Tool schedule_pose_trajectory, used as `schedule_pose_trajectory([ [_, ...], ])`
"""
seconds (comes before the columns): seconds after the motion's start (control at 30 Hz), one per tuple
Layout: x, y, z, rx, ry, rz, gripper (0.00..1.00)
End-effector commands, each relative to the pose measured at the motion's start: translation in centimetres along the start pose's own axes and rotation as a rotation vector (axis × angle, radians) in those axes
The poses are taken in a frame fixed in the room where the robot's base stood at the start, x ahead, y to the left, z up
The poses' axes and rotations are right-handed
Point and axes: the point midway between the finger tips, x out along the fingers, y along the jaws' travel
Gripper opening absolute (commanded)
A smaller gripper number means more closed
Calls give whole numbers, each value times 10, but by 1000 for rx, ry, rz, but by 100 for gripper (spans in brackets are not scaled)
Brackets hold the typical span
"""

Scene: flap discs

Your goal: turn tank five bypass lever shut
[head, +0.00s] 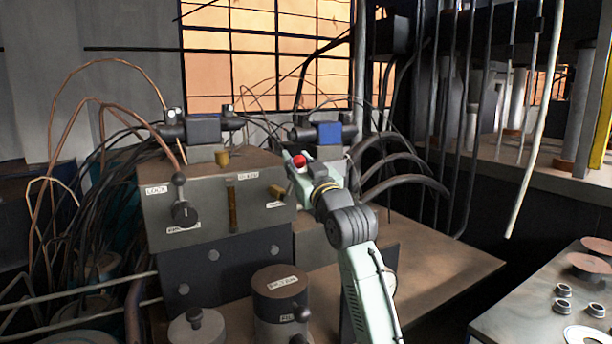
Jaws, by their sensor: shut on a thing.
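A red ball knob (300,160) shows at the right rear corner of the grey-brown valve block (215,215). I take it for the lever's end, but no tank number is readable beside it. My gripper (297,165) is at this red knob and shut on it. My pale green wrist and dark arm joints hide much of the fingers and whatever shaft is below the knob. The lever's angle cannot be told. On the block's front, a black ball-ended handle (179,179) stands upright from a round black hub, near a label reading LOCK.
A dark labelled cylinder (280,299) and a smaller lidded can stand in front of the block. Hoses and cables crowd the left and back. The brown tabletop (440,265) is bare right of my arm. A bench with discs and nuts (563,306) is at lower right.

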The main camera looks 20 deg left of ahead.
Motion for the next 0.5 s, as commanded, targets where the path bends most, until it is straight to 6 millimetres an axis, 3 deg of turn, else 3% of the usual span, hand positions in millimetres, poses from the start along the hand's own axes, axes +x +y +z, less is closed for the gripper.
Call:
schedule_pose_trajectory([
  [0.03,-1,-2,8,-43,-6,-8,0],
  [0.5,-2,-26,-5,-354,45,-82,0],
])
